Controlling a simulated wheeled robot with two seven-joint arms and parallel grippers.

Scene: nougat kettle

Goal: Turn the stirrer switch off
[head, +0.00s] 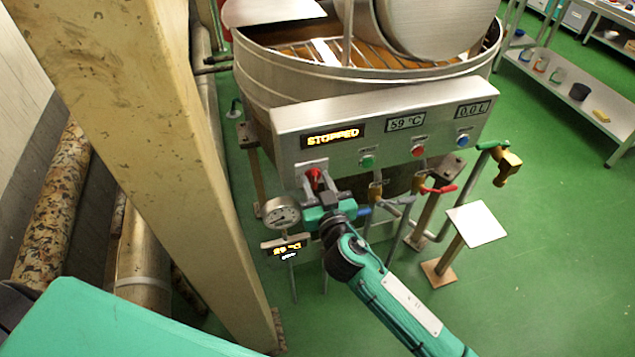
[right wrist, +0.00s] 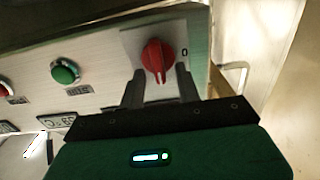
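The stirrer switch is a red knob (head: 314,176) on a pale square plate at the left end of the kettle's steel control panel (head: 385,125). The display (head: 333,136) above it reads STOPPED. In the right wrist view the red knob (right wrist: 156,60) has its grip ridge close to upright, with a small dark mark on the plate to its right. My right gripper (right wrist: 159,75) is open, one finger on each side of the knob, with gaps showing; contact cannot be told. In the head view my right gripper (head: 318,192) is at the knob and partly hides it. My left gripper is out of view.
Green (head: 367,160), red (head: 418,150) and blue (head: 462,140) buttons line the panel. A round gauge (head: 282,213) stands just left of my gripper. Valves and pipes sit below the panel. A beige pillar (head: 150,150) stands at left. Open green floor lies right.

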